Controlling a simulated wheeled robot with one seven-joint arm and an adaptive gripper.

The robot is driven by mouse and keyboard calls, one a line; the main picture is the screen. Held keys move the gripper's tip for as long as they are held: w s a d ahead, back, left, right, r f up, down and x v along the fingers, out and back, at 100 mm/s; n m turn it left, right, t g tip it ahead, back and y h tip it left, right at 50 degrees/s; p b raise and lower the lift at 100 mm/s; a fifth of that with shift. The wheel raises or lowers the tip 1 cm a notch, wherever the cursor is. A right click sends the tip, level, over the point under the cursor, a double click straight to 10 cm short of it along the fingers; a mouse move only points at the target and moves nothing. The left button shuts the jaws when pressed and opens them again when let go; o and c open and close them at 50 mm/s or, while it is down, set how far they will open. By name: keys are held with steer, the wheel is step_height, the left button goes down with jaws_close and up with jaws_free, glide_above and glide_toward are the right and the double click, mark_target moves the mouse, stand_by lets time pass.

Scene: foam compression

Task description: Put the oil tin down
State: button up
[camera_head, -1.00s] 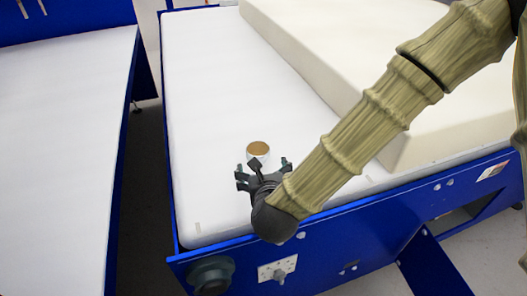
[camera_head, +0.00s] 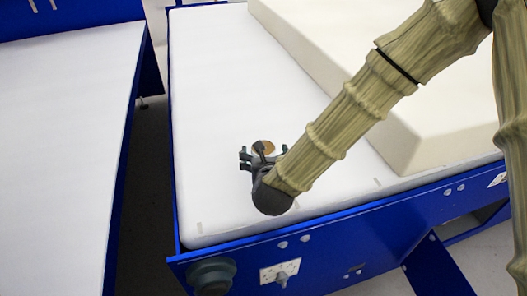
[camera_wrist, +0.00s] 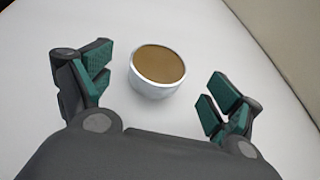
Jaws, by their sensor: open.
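The oil tin (camera_wrist: 157,88) is a short silvery round tin with a brown top. It stands upright on the white bench top (camera_head: 215,90). In the wrist view it lies ahead of and between the spread fingers of my gripper (camera_wrist: 155,100), with a clear gap on both sides. In the head view only the tin's brown top (camera_head: 264,146) shows well, partly hidden behind my gripper (camera_head: 261,158). My gripper is open and empty, low over the front part of the bench.
A thick cream foam block (camera_head: 350,75) lies on the bench to the right and behind. The bench has a blue frame with a knob and a switch plate (camera_head: 280,271) on its front. Another white-topped table (camera_head: 65,150) stands left across a gap. The bench's left part is clear.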

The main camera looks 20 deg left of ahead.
mark_target(271, 150)
steer(key=shift+x, duration=1.75)
steer(key=shift+f, duration=0.15)
steer(key=shift+c, duration=0.5)
steer(key=c, duration=1.4)
steer(key=shift+o, duration=0.2)
steer(key=shift+r, duration=0.2)
